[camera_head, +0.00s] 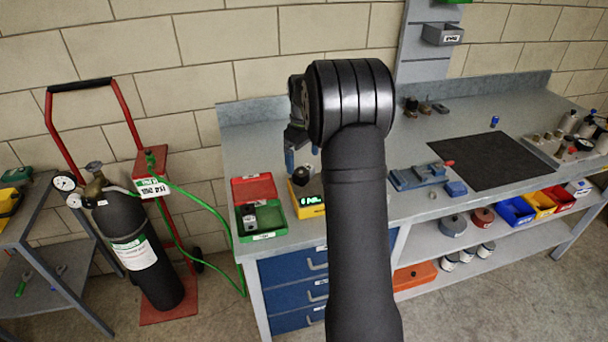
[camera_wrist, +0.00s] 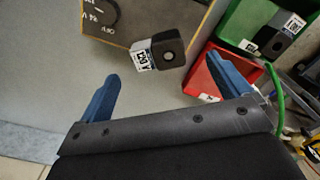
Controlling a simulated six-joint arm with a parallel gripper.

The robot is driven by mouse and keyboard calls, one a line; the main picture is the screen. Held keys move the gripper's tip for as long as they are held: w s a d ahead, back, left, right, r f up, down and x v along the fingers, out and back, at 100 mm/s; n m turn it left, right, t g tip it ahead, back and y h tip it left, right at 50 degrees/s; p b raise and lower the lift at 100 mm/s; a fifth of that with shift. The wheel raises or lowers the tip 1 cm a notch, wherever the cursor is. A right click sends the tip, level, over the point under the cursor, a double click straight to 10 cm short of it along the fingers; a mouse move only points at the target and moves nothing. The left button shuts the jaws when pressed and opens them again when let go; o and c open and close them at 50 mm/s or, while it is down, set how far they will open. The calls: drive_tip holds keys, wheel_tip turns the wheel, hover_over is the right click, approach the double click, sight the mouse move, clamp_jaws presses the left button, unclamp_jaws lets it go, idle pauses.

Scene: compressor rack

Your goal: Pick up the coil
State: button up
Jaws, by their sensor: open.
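In the head view a dark coil (camera_head: 302,176) sits on a yellow device with a lit display (camera_head: 311,198). Another dark labelled coil (camera_head: 249,217) is in the green tray (camera_head: 270,213); it also shows in the wrist view (camera_wrist: 277,40). My gripper (camera_head: 301,155) is open and empty above the yellow device. In the wrist view its blue fingers (camera_wrist: 168,92) are apart, with the plate coil beyond them.
A red tray (camera_head: 254,187) adjoins the green one at the bench's left end. A blue fixture (camera_head: 417,177) and black mat (camera_head: 478,162) lie to the right. A gas cylinder (camera_head: 140,250) on a red cart stands left of the bench. My arm hides part of the bench.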

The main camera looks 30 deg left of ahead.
sight(304, 169)
drive_tip(key=shift+w+d+f, duration=0.1)
drive_tip(key=shift+w+f, duration=0.05)
drive_tip(key=shift+f, duration=1.3)
drive_tip(key=shift+w+f, duration=0.1)
drive_tip(key=shift+f, duration=1.3)
drive_tip(key=c, duration=1.3)
drive_tip(key=shift+r, duration=0.15)
wheel_tip(304, 169, up, 4)
drive_tip(key=shift+f, duration=0.1)
drive_tip(key=shift+w+d+r, duration=0.15)
drive_tip(key=shift+d+r, duration=1.8)
drive_tip(key=shift+r, duration=0.05)
drive_tip(key=shift+w+d+r, duration=0.2)
drive_tip(key=shift+d+r, duration=1.7)
drive_tip(key=shift+r, duration=0.1)
drive_tip(key=shift+w+d+r, duration=0.15)
drive_tip(key=shift+d+r, duration=1.8)
drive_tip(key=shift+r, duration=0.05)
drive_tip(key=shift+d, duration=0.1)
